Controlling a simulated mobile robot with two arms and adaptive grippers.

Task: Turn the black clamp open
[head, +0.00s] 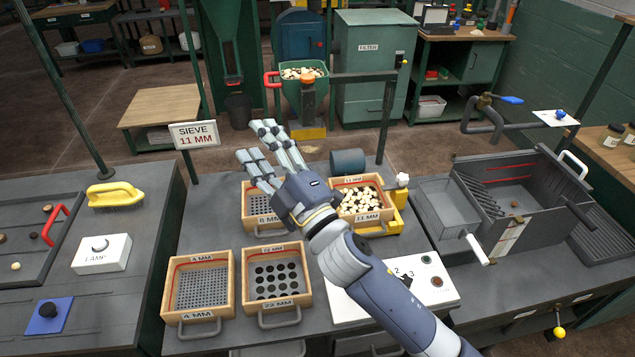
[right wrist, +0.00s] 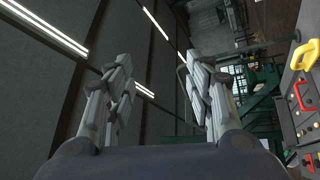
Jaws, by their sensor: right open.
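I cannot make out for certain which part is the black clamp. A dark lever-like bar (head: 580,214) sits on the side of the grey box machine (head: 520,205) at the right, and I cannot tell if it is the clamp. My right gripper (head: 258,142) is open and empty, raised above the sieve table and well to the left of that machine. In the right wrist view its fingers (right wrist: 155,75) are spread apart with nothing between them. My left gripper is not in view.
Wooden sieve boxes (head: 198,327) and a white numbered panel (head: 345,306) lie below my right arm. A green hopper (head: 304,88) of pale pieces stands behind.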

